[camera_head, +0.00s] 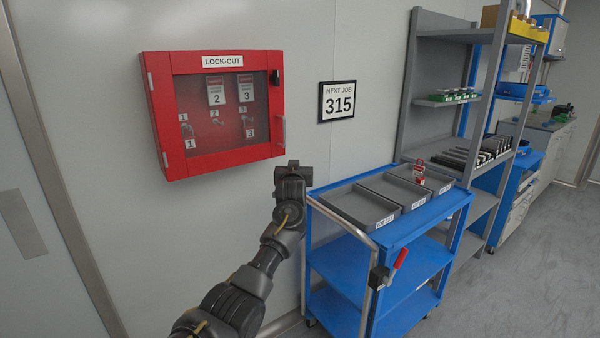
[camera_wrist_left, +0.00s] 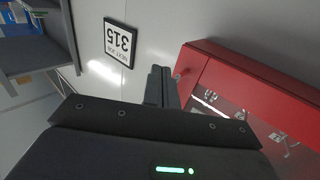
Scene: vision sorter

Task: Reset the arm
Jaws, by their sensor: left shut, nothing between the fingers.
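My left arm comes in from the bottom of the head view, with its gripper (camera_head: 293,168) raised in front of the wall, below and right of the red lock-out box. In the left wrist view the left gripper's fingers (camera_wrist_left: 160,86) are together with nothing between them. The red lock-out box (camera_head: 160,115) hangs on the wall with its clear door shut; tags and padlocks numbered 1, 2 and 3 show inside. It also shows in the left wrist view (camera_wrist_left: 235,75). The gripper is apart from the box. My right gripper is not in view.
A blue cart (camera_head: 405,232) with grey trays (camera_head: 345,213) stands right of the arm. A small red item (camera_head: 419,172) stands in one tray. A sign reading 315 (camera_head: 337,101) hangs on the wall. Grey shelves (camera_head: 440,70) stand behind the cart. Floor at right (camera_head: 540,270) is clear.

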